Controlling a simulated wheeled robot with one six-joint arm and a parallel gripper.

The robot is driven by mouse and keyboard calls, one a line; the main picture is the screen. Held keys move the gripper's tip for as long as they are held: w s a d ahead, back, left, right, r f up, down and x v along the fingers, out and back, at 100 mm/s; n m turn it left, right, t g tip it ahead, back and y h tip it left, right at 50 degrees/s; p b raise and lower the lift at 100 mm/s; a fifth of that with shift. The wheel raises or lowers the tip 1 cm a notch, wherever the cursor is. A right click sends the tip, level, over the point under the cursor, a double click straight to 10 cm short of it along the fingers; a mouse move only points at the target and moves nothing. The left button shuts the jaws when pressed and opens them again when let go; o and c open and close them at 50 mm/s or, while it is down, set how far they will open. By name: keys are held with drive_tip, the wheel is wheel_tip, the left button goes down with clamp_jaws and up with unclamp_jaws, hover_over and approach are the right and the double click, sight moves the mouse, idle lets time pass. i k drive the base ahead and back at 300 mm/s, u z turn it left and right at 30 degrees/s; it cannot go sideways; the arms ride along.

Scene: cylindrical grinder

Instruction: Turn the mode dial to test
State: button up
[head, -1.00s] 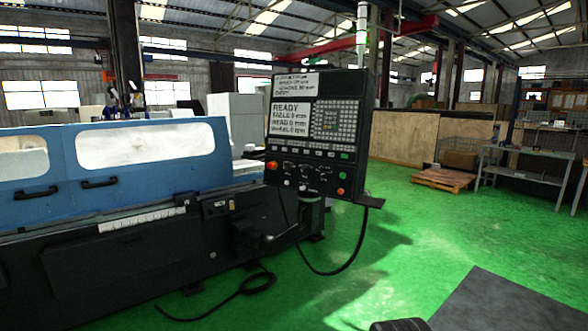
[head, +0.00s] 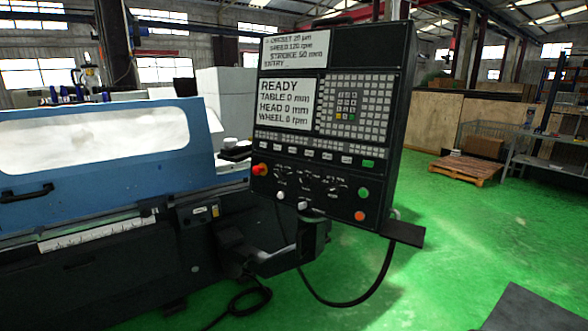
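The control panel (head: 300,165) of the grinder hangs on an arm at the middle of the head view. Its screen (head: 287,102) reads READY, with table, head and wheel all at 0. Several small dark dials (head: 308,187) sit in the lower part of the panel, below a row of light buttons. I cannot tell which one is the mode dial, and their labels and pointer positions are too small to read. A red knob (head: 260,170), a green button (head: 363,192) and an orange button (head: 360,215) are around them. My gripper is not in view.
The blue grinder body (head: 150,175) fills the left side. A black shelf (head: 405,232) juts out at the panel's lower right, and a black cable (head: 345,303) loops below.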

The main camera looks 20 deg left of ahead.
sight(281, 175)
drive_tip(key=u, duration=0.2)
drive_tip(key=i, duration=0.9)
drive_tip(key=u, duration=1.4)
drive_tip(key=i, duration=0.85)
drive_tip(key=u, duration=0.8)
